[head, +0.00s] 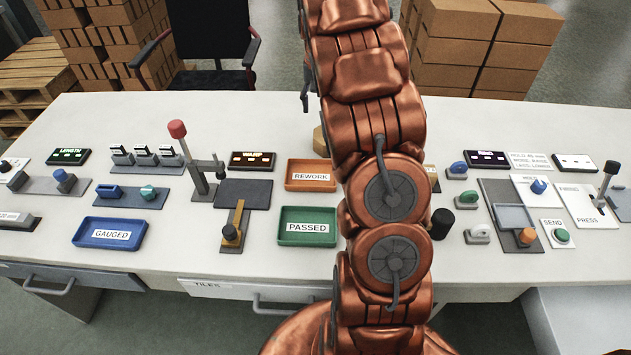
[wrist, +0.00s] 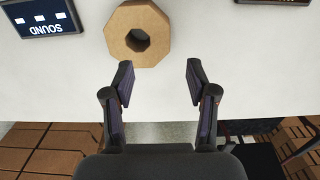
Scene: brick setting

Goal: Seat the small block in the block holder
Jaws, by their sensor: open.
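My gripper (wrist: 160,78) is open and empty in the wrist view, its two dark fingers apart. A tan octagonal piece with a dark round hole (wrist: 120,22) lies on the white table just beyond the fingertips, slightly left of the gap between them. It is apart from the fingers. Part of what looks like the same piece (head: 320,141) shows in the head view, mostly hidden behind my arm. I cannot tell if it is the block holder. No small block can be clearly made out, and my arm hides the middle of the table in the head view.
A red-topped lever stand (head: 190,155), an orange REWORK tray (head: 291,184), a green PASSED tray (head: 286,239) and a blue GAUGED tray (head: 84,240) are left of my arm. Switch panels fill the right. A SOUND display (wrist: 40,17) is near the octagonal piece. Boxes stand behind.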

